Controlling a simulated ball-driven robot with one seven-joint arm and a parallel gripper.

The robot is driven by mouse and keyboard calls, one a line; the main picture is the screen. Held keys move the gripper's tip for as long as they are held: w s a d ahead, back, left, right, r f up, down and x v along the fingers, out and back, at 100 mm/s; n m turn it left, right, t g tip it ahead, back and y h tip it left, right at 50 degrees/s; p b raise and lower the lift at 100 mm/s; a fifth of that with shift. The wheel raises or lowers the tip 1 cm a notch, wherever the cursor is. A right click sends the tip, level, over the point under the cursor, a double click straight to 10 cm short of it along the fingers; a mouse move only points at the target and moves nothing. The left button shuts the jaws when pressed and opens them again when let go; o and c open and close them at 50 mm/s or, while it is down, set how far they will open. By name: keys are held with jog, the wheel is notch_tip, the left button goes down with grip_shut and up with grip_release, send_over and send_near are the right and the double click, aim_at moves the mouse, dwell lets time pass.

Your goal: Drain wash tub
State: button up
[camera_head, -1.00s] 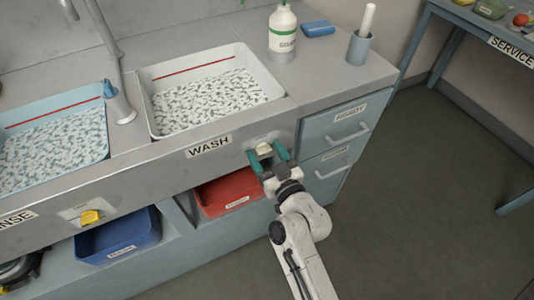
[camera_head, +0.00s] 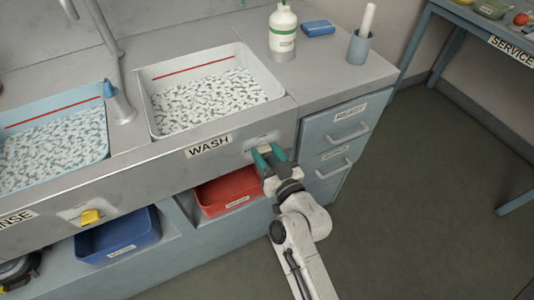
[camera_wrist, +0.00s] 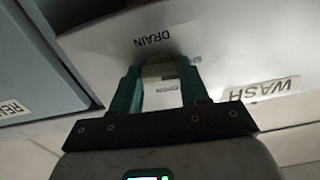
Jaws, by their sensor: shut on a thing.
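The wash tub (camera_head: 165,122) is a white basin set in the counter, filled with grey-and-white mottled contents below a red line. A WASH label (camera_head: 209,147) is on the panel beneath it. Beside the label is a pale drain knob (camera_head: 264,149), also seen in the wrist view (camera_wrist: 158,71) under the word DRAIN. My gripper (camera_head: 268,153) has green fingers, one on each side of the knob, and is shut on it.
A blue rinse tub (camera_head: 102,157) with a yellow knob (camera_head: 90,216) is at left. A red bin (camera_head: 229,194) and a blue bin (camera_head: 118,238) sit below. Drawers (camera_head: 332,137) stand close right of my gripper. A bottle (camera_head: 283,35) stands on the counter. The floor at right is clear.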

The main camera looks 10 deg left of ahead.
jog(key=m, duration=0.3)
jog(key=shift+m, duration=0.4)
jog(key=shift+m+p, duration=0.3)
jog(key=shift+m, duration=1.4)
jog(key=o, duration=1.1)
jog(key=shift+c, duration=0.2)
jog(key=b+v, duration=0.2)
jog(key=v, duration=0.9)
jog(key=shift+b, duration=0.3)
jog(key=shift+w+d, duration=0.1)
